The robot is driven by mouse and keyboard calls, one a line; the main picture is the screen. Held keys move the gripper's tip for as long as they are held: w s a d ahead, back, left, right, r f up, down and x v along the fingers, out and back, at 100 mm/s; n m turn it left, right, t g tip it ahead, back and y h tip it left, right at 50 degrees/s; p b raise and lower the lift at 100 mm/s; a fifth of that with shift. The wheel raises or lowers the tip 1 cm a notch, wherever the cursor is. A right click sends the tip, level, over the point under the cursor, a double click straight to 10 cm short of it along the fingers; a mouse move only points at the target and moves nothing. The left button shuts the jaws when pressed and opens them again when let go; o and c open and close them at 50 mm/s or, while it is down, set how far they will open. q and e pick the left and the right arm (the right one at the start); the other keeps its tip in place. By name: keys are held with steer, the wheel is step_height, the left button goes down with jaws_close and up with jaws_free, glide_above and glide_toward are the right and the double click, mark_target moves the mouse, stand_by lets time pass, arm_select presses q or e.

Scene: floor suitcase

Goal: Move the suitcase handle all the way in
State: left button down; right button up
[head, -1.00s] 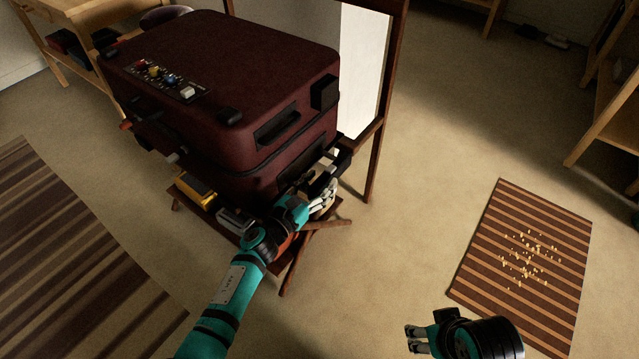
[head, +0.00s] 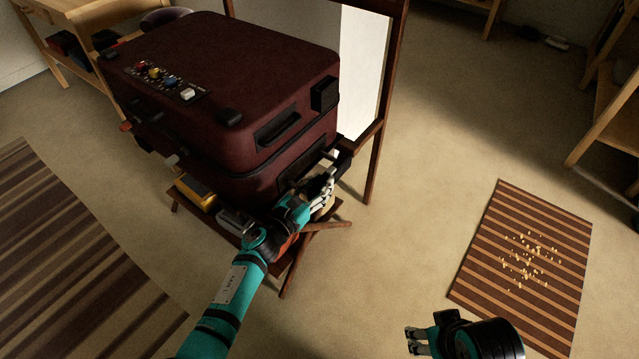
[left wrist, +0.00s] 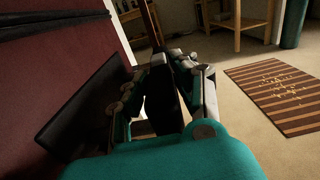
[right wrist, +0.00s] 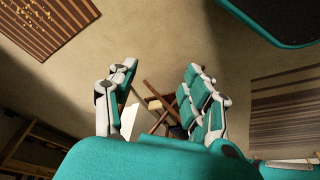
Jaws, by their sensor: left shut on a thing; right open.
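The dark red suitcase (head: 225,85) lies flat on a low wooden stand at the left of the head view. Its black pull handle (head: 344,163) sticks out a little from the suitcase's lower right end. My left gripper (head: 322,189) is at this handle, shut on it. In the left wrist view the black handle bar (left wrist: 162,102) lies between the fingers, beside the red suitcase wall (left wrist: 60,75). The fingers partly hide the handle and its rods in the head view. My right gripper (head: 412,340) is open and empty, low over the floor, away from the suitcase.
A framed white panel (head: 362,75) stands close behind the suitcase's right end. A striped mat (head: 480,250) with scattered yellow bits lies on the right, and a striped rug (head: 60,260) on the left. Wooden shelves stand at the edges. Floor between the stand and mat is clear.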

arm_select(q)
steer(key=shift+w+a+f, duration=0.1)
steer(key=shift+w+a, duration=0.05)
steer(key=shift+a, duration=0.1)
steer(key=w+a, duration=0.1)
steer(key=w+a+b, duration=0.1)
steer(key=a, duration=0.1)
steer(key=shift+w+a+b, duration=0.1)
steer(key=shift+b, duration=0.2)
steer(key=c, duration=1)
jaws_free()
steer(key=shift+w, duration=0.1)
steer(key=shift+c, duration=0.2)
arm_select(e)
steer(key=w+a+r+t, duration=0.1)
steer(key=w+t, duration=0.2)
steer(key=w, duration=0.2)
steer(key=shift+w+a+y, duration=0.35)
steer(key=shift+y, duration=0.05)
